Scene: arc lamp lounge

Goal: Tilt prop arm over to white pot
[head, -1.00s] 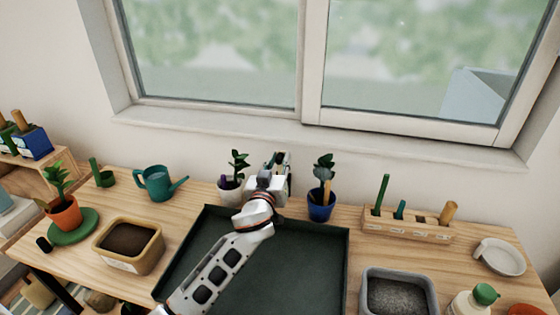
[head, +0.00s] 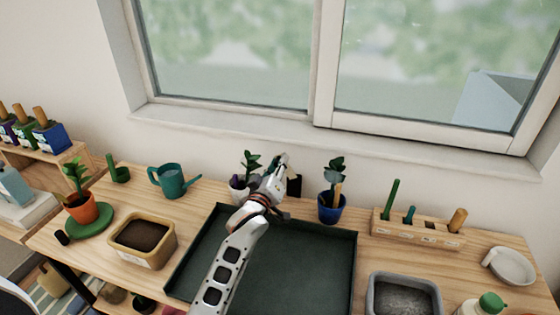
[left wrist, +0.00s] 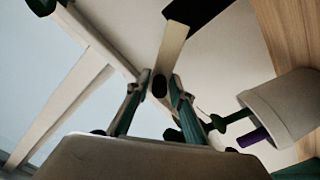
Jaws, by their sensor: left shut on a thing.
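The white pot (head: 238,192) stands behind the dark tray's back left corner, holding a leafy plant and a purple stick; my left gripper partly hides it. In the left wrist view the white pot (left wrist: 292,104) is at the right, apart from the fingers. My left gripper (head: 284,162) is just right of the white pot, above the table. In the left wrist view the gripper (left wrist: 158,92) is shut on a dark rounded end at a pale strip (left wrist: 172,50), which seems to be the prop arm. A black piece (head: 294,186) shows beside the gripper; its link to the strip is unclear.
A blue pot (head: 332,208) with a plant stands right of the gripper. The dark tray (head: 300,262) lies below my arm. A teal watering can (head: 172,182) is left, a wooden tool block (head: 418,230) right. The window sill (head: 330,142) runs behind.

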